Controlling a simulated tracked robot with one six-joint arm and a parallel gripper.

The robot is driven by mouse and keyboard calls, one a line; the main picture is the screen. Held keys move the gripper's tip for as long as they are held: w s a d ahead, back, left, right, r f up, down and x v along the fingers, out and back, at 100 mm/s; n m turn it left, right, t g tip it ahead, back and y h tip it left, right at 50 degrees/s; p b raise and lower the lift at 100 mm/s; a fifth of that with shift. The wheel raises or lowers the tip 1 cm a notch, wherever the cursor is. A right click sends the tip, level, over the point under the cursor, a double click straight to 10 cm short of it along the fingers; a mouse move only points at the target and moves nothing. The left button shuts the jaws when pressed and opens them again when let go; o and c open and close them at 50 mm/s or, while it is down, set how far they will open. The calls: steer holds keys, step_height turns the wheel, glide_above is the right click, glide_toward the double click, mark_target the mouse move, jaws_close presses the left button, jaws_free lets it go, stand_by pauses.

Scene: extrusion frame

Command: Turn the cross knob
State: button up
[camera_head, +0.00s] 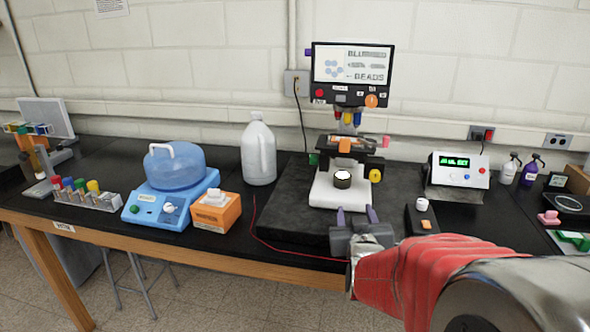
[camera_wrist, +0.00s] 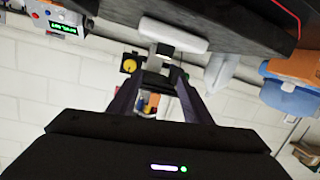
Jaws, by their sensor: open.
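My gripper (camera_head: 356,214) is open and empty, its two purple-grey fingers spread in front of the microscope's white base (camera_head: 338,192). In the wrist view, which looks upside down, the fingers (camera_wrist: 153,78) point toward the microscope, with nothing between them up close. I cannot tell for sure which control is the cross knob. A white, blocky knob (camera_head: 214,197) sits on an orange box (camera_head: 215,213) on the left. A round yellow knob (camera_head: 376,176) is on the microscope's right side; it also shows in the wrist view (camera_wrist: 129,66). A white knob (camera_head: 422,205) tops a small black box.
A blue water bath (camera_head: 174,181), a white jug (camera_head: 259,152) and a tube rack (camera_head: 88,196) stand left on the black bench. A power supply (camera_head: 460,170) and spray bottles (camera_head: 529,170) stand right. A screen (camera_head: 352,72) rises above the microscope. A red cable (camera_head: 290,247) lies along the front.

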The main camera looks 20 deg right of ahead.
steer(key=d+h, duration=0.1)
steer(key=s+d+h, duration=0.1)
steer(key=d, duration=0.3)
steer(key=shift+s+d+r+m+t+h, duration=0.2)
steer(key=shift+r+m+t+h, duration=0.1)
steer(key=shift+r+m+h, duration=0.1)
steer(key=shift+w, duration=0.1)
